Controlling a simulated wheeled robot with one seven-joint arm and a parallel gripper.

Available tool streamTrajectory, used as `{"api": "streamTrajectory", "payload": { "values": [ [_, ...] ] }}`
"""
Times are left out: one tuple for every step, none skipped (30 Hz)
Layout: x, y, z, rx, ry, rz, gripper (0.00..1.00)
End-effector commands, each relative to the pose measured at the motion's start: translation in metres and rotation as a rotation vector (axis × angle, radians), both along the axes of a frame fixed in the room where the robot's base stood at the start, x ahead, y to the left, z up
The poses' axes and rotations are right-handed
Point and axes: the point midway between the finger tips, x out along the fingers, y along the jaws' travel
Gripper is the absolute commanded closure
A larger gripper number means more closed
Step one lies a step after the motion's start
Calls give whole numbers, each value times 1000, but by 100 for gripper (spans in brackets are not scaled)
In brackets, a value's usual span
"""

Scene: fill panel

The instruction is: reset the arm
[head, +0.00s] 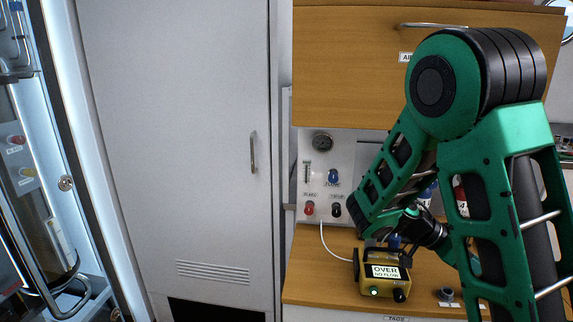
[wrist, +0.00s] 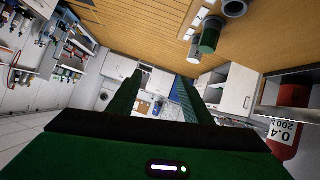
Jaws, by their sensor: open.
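My gripper shows in the wrist view (wrist: 157,95), with its two dark fingers spread apart and nothing between them. In the head view my green arm bends down on the right, and its wrist end is low over the wooden counter (head: 325,262), close behind and right of a yellow device (head: 375,285). The fingers are mostly hidden there by my arm. The yellow device has a lit screen reading "OVER NO FLOW" and a green light.
The fill panel (head: 318,172) carries a gauge (head: 322,142), a blue knob (head: 333,176), a red knob (head: 309,208) and a black knob (head: 336,210). A white hose runs to the yellow device. A wooden cabinet (head: 350,90) hangs above. A red cylinder (wrist: 290,125) shows at right in the wrist view.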

Motion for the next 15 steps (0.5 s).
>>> {"api": "streamTrajectory", "payload": {
  "values": [
    [-13,-5,-1,79,25,-2,55],
    [-19,-7,-2,128,42,4,55],
    [-27,-8,-4,190,66,16,55],
    [-33,-8,-5,237,82,26,55],
    [-39,-8,-6,283,98,38,55],
    [-47,-7,-8,343,115,58,55],
    [-53,-6,-8,388,128,73,55],
    [-59,-5,-9,432,139,92,55],
    [-66,-3,-9,489,152,119,55],
    [-71,-1,-10,532,162,141,55],
    [-77,1,-10,573,170,166,55],
    [-84,4,-9,626,179,198,55],
    [-89,6,-9,664,185,227,55],
    [-94,9,-8,702,190,257,55],
    [-101,14,-7,749,197,298,55]
  ]
}}
